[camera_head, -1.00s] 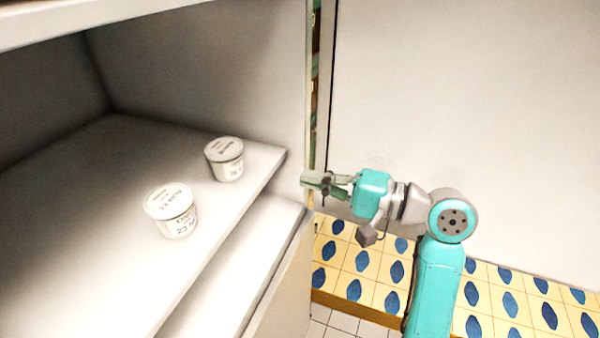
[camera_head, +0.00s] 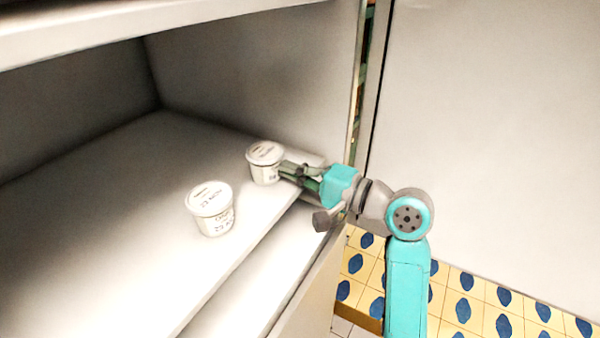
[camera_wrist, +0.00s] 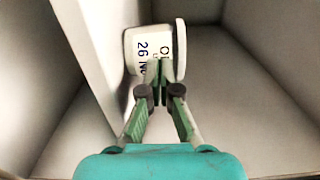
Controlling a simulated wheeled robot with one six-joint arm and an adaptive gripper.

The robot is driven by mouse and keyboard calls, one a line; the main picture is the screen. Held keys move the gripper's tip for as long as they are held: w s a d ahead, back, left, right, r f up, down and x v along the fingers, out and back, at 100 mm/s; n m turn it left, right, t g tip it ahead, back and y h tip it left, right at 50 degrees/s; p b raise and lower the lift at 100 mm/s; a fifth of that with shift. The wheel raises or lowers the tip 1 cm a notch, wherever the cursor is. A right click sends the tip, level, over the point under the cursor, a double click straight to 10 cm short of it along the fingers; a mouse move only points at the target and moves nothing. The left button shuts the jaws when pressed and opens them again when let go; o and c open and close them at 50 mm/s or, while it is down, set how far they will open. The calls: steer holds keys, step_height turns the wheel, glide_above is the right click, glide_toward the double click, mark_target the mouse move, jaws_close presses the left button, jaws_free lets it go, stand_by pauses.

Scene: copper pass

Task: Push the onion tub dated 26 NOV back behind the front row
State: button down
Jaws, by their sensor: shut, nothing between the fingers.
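A white lidded tub (camera_head: 265,168) stands upright on the shelf, toward the right wall.
The shelf (camera_head: 120,190) is bare behind and left of the tubs. The cabinet's side wall (camera_head: 260,80) rises close beyond the 26 NOV tub and my gripper. A lower surface (camera_head: 240,300) lies below the shelf's front edge.

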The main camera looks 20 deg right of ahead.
mark_target(238, 166)
steer(key=x, duration=1.4)
steer(key=shift+w+a+f, duration=0.1)
steer(key=shift+w+a, duration=0.05)
steer(key=shift+w, duration=0.05)
steer(key=shift+s, duration=0.1)
